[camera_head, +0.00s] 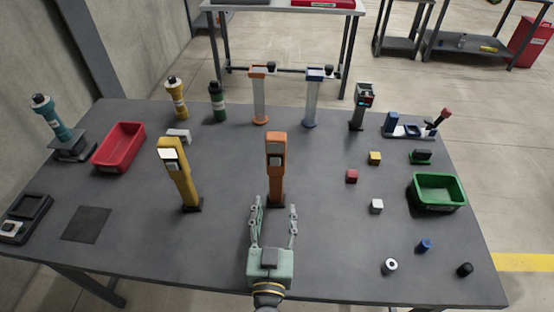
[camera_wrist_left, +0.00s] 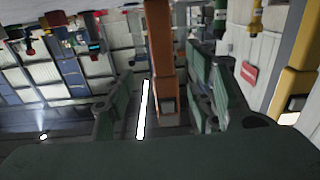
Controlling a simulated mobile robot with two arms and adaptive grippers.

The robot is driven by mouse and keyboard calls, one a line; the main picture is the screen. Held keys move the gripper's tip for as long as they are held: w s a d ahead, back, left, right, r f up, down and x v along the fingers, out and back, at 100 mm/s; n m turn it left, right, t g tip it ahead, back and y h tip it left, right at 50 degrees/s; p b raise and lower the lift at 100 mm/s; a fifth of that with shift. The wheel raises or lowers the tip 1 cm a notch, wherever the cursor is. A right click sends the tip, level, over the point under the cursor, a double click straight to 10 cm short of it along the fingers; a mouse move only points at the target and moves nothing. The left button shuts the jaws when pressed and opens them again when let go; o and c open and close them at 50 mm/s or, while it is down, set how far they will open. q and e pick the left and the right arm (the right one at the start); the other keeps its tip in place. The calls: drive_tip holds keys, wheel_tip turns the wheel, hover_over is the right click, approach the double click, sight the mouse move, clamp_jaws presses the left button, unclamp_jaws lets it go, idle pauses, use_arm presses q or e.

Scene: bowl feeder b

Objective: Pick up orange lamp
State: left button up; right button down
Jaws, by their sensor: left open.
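The orange lamp (camera_head: 276,165) stands upright on a small dark base near the middle of the grey table. Its upper part has a grey panel. My left gripper (camera_head: 274,205) is open, reaching in from the front edge, with its fingertips either side of the lamp's lower part as seen from the head. In the left wrist view, which looks upside down, the orange lamp (camera_wrist_left: 162,60) shows between the two spread green fingers (camera_wrist_left: 160,95). I cannot tell whether either finger touches it. My right gripper is not in view.
A yellow lamp (camera_head: 181,180) with a lit panel stands left of the orange one. Orange-capped (camera_head: 259,100) and blue-capped (camera_head: 312,100) posts stand behind. A red bin (camera_head: 119,147) is left, a green bin (camera_head: 438,192) right. Small blocks, including a white cube (camera_head: 376,206), lie right.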

sight(276, 185)
use_arm(q)
drive_tip(key=shift+w, duration=0.15)
drive_tip(key=w, duration=0.6)
drive_tip(key=shift+w+a+p, duration=0.3)
drive_tip(key=shift+w+p, duration=0.05)
drive_tip(key=shift+p, duration=0.05)
drive_tip(key=shift+w, duration=0.35)
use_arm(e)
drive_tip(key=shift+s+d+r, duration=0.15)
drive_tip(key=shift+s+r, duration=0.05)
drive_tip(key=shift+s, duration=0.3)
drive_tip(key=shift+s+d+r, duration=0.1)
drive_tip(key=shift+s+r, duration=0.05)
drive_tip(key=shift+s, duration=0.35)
use_arm(q)
drive_tip(key=shift+s, duration=0.1)
drive_tip(key=shift+c, duration=0.3)
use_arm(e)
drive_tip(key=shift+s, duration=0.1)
use_arm(q)
drive_tip(key=c, duration=0.6)
clamp_jaws()
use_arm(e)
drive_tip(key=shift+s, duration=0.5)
